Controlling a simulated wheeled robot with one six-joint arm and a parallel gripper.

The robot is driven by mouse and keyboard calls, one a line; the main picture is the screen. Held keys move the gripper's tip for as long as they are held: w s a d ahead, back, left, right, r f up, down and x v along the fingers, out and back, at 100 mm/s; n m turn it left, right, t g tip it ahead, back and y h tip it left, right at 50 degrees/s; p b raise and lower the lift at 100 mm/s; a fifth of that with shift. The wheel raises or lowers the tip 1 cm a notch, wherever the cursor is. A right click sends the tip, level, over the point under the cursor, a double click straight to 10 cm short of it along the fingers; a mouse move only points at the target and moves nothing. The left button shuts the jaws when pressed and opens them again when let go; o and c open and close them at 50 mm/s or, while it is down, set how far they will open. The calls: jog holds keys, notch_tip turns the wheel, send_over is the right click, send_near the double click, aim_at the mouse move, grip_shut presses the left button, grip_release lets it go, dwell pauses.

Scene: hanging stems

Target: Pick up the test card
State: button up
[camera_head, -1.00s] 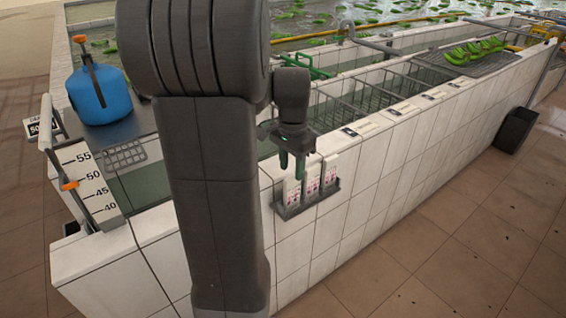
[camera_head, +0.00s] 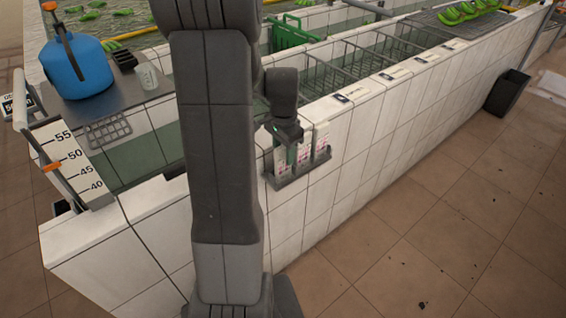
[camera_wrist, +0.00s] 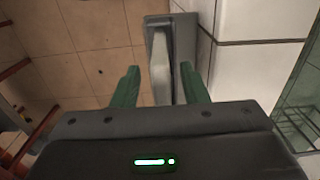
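Several white test cards with pink marks, one of them at the right (camera_head: 321,141), stand upright in a small grey holder (camera_head: 290,182) on the outside of the tiled tank wall. My gripper (camera_head: 288,150) is down at the cards, pointing downward, and partly covers the left ones. In the wrist view my gripper (camera_wrist: 160,88) has its two green fingers apart. A pale card (camera_wrist: 160,66), seen nearly edge-on, lies between them. I cannot tell whether either finger touches it. The lower part of the cards is hidden in the holder.
A blue jug (camera_head: 78,70), a beaker (camera_head: 147,77) and a grey rack (camera_head: 108,130) stand at the left. The tiled floor (camera_head: 450,200) is mostly clear.

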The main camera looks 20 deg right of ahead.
aim_at(283, 160)
jog(key=shift+w+f, duration=0.1)
jog(key=shift+f, duration=1.65)
grip_shut()
